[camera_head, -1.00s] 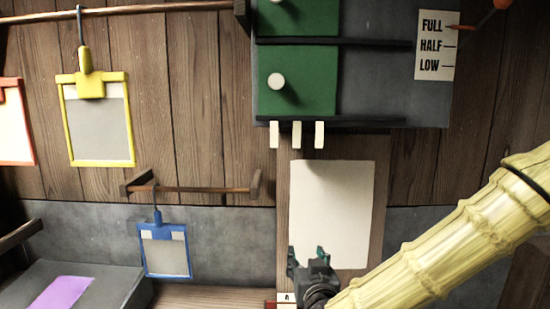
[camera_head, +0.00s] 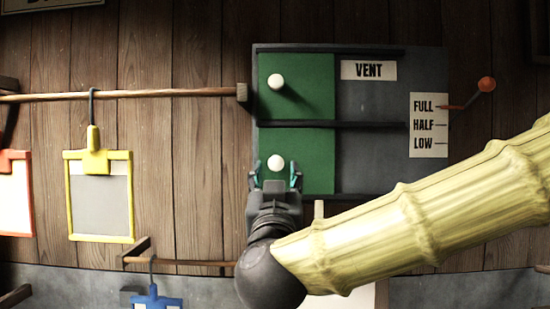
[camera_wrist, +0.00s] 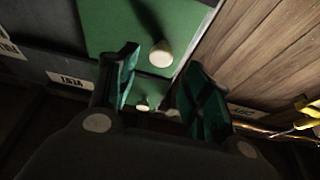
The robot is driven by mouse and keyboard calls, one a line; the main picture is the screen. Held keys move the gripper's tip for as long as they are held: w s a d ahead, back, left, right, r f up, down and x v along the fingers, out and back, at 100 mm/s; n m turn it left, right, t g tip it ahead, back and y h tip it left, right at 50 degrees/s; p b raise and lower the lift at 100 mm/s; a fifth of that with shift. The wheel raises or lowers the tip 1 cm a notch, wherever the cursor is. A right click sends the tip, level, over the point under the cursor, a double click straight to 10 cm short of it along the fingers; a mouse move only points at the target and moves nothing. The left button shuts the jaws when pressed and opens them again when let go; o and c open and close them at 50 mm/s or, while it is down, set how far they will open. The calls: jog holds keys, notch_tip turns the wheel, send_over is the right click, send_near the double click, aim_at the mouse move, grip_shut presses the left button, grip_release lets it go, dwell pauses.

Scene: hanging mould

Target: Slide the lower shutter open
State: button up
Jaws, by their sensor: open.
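The lower shutter (camera_head: 315,160) is a green panel with a round white knob (camera_head: 276,162). It covers the left part of the lower opening of the grey vent board, between two dark rails. My gripper (camera_head: 275,172) is open, just below and in front of this knob, with a fingertip on each side of it in the head view. The wrist view, upside down, shows the lower shutter's knob (camera_wrist: 160,55) between the two spread fingers. I cannot tell whether a finger touches it. The shutter's lower left edge is hidden by my gripper.
The upper green shutter (camera_head: 312,85) with its knob sits above. To the right are the bare grey board, a FULL/HALF/LOW label (camera_head: 429,125) and a red-tipped lever (camera_head: 486,85). A wooden rod (camera_head: 170,95) with a yellow frame (camera_head: 98,238) hangs at left.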

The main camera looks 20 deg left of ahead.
aim_at(276, 163)
jog(key=shift+p+x, duration=1.2)
jog(key=shift+x, duration=1.8)
grip_shut()
